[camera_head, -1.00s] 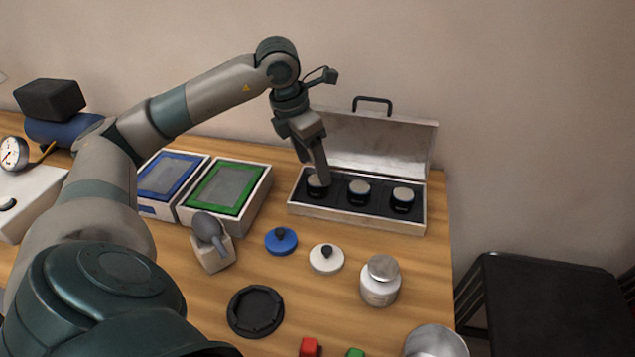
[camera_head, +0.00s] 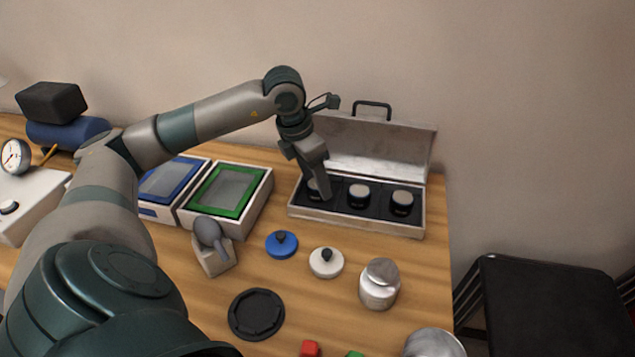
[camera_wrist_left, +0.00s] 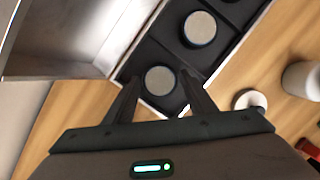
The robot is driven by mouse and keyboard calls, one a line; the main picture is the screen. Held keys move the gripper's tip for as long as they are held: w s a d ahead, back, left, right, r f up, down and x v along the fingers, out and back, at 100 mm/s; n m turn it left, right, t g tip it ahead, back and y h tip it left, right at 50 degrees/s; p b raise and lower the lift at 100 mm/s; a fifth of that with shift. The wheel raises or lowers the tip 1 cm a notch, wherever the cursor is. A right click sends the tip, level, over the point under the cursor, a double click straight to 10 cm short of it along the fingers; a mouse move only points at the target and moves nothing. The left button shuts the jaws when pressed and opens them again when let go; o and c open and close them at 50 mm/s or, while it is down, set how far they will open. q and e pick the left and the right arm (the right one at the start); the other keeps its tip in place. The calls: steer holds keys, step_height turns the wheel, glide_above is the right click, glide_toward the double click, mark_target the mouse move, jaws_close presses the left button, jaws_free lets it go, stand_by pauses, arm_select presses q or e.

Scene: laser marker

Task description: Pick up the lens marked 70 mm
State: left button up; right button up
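An open metal case (camera_head: 355,226) on the table holds three dark round lenses with pale tops, each in its own black compartment: a left lens (camera_head: 313,191), a middle lens (camera_head: 358,196) and a right lens (camera_head: 402,204). Their markings are too small to read. My left gripper (camera_head: 325,194) points down into the left compartment and partly hides the left lens. In the left wrist view the gripper (camera_wrist_left: 160,84) is open, with one finger on each side of the left lens (camera_wrist_left: 160,79); contact cannot be told. The middle lens also shows there (camera_wrist_left: 200,29). My right gripper is out of view.
The case's raised lid (camera_head: 385,150) stands behind the lenses. Green (camera_head: 212,222) and blue (camera_head: 150,212) framed boxes are to the left. In front are a blue knobbed disc (camera_head: 282,244), a white one (camera_head: 326,262) and a jar (camera_head: 380,285).

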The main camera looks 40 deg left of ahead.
arm_select(q)
steer(key=c, duration=0.8)
steer(key=shift+r, duration=0.15)
